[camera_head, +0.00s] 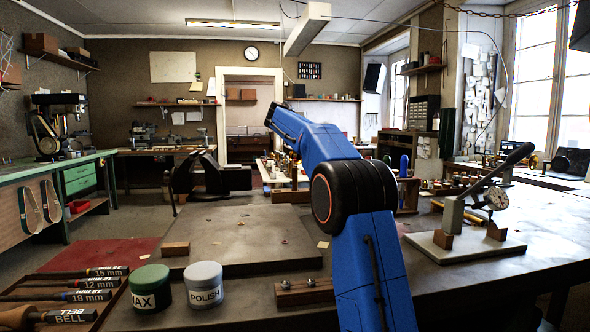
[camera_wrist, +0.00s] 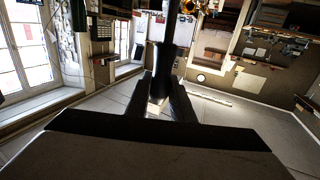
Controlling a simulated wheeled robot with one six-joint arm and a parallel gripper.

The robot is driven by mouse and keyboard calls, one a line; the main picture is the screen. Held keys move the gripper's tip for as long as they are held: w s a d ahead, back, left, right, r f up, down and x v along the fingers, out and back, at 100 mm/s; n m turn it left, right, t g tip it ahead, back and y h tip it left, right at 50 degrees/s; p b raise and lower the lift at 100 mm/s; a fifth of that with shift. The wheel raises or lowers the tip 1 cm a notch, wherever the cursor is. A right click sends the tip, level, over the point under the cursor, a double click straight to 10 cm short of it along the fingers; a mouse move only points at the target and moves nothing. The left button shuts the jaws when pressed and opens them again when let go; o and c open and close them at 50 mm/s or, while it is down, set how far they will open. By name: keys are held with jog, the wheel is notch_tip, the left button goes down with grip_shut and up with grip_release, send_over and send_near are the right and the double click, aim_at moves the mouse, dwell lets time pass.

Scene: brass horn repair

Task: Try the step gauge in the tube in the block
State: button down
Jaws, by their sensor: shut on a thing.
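In the wrist view my gripper (camera_wrist: 166,82) is shut on a dark, round rod (camera_wrist: 170,50), seemingly the step gauge. The rod runs up and out of the top of that view, so its far end and any steps are hidden. In the head view my blue arm reaches away over the bench, and my gripper is hidden behind it. I cannot make out the tube in the block for sure in either view.
A dial gauge stand (camera_head: 497,200) with a lever stands on a plate at the right. The wax jar (camera_head: 151,288) and polish jar (camera_head: 203,285) stand at the front left, beside marked mandrels (camera_head: 75,296). A dark vise (camera_head: 212,176) is further back. The bench middle (camera_head: 240,225) is mostly clear.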

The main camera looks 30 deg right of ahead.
jog(key=shift+r, duration=2.75)
